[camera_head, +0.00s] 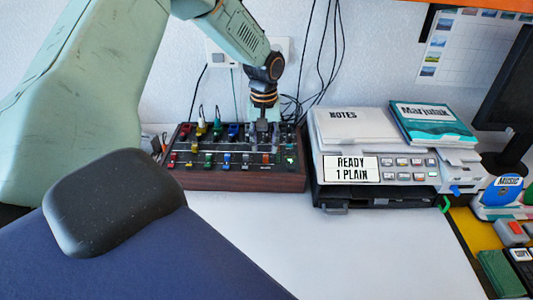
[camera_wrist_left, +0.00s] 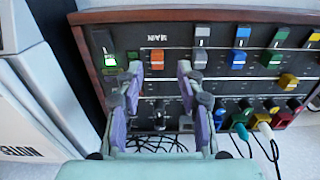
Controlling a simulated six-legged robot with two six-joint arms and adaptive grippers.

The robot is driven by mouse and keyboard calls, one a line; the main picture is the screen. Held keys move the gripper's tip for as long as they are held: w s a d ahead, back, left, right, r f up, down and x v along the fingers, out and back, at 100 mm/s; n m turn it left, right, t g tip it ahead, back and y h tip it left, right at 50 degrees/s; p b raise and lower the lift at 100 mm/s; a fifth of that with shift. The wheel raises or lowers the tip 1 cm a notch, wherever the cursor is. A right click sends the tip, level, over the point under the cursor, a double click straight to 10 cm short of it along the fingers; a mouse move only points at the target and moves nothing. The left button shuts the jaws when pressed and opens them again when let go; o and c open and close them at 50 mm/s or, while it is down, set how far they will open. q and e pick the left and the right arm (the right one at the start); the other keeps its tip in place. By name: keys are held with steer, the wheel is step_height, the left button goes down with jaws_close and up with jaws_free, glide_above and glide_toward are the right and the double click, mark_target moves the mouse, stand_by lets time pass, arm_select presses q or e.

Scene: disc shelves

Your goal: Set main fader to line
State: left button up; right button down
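The mixer (camera_head: 236,179) is a dark panel with a wooden frame and rows of coloured fader caps, on the white desk against the wall. In the left wrist view, its panel shows a MAIN label (camera_wrist_left: 157,38). My left gripper (camera_head: 263,135) points down over the right half of the mixer. In the left wrist view, its purple-padded fingers (camera_wrist_left: 160,95) stand apart with nothing gripped between them. My right gripper is not in view.
A printer (camera_head: 390,180) with a READY sign, a NOTES stack (camera_head: 345,125) and a Manuals book (camera_head: 435,122) stands right of the mixer. Cables (camera_wrist_left: 160,140) lie near the fingers in the left wrist view. The desk (camera_head: 310,240) in front is clear.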

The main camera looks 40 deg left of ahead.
mark_target(265, 156)
arm_select(q)
steer(key=f, duration=0.2)
steer(key=shift+w+f, duration=0.25)
steer(key=shift+f, duration=0.15)
steer(key=shift+d+f+b, duration=0.1)
steer(key=shift+f+b, duration=0.15)
steer(key=shift+b, duration=0.05)
steer(key=shift+s, duration=0.3)
steer(key=shift+w+f, duration=0.15)
steer(key=shift+w, duration=0.15)
steer(key=c, duration=0.3)
steer(key=shift+s, duration=0.15)
jaws_close()
